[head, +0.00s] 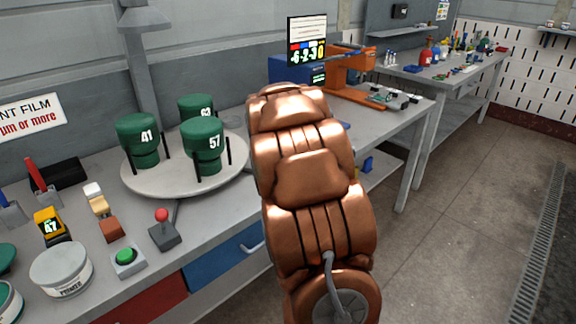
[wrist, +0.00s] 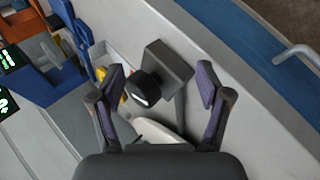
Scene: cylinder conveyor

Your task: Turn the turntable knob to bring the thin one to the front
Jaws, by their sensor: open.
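The round pale turntable (head: 143,181) stands on the bench in the head view, with dark upright posts around its rim. It carries three green capped containers: "41" (head: 136,132) at left, "57" (head: 202,141) at front right and "63" (head: 196,104) at the back. I cannot tell clearly which is the thin one. In the wrist view, a black knob (wrist: 147,91) with a pale mark stands out from a dark square block (wrist: 168,64). My gripper (wrist: 156,88) is open, its two fingers either side of the knob, apparently not touching it. My arm hides the gripper in the head view.
A red-topped lever (head: 163,217) on a dark base and a green button (head: 124,256) stand at the bench's front. A yellow "47" device (head: 49,224) and a white tin (head: 62,270) are at left. An orange machine (head: 347,72) stands beyond my arm. Floor at right is clear.

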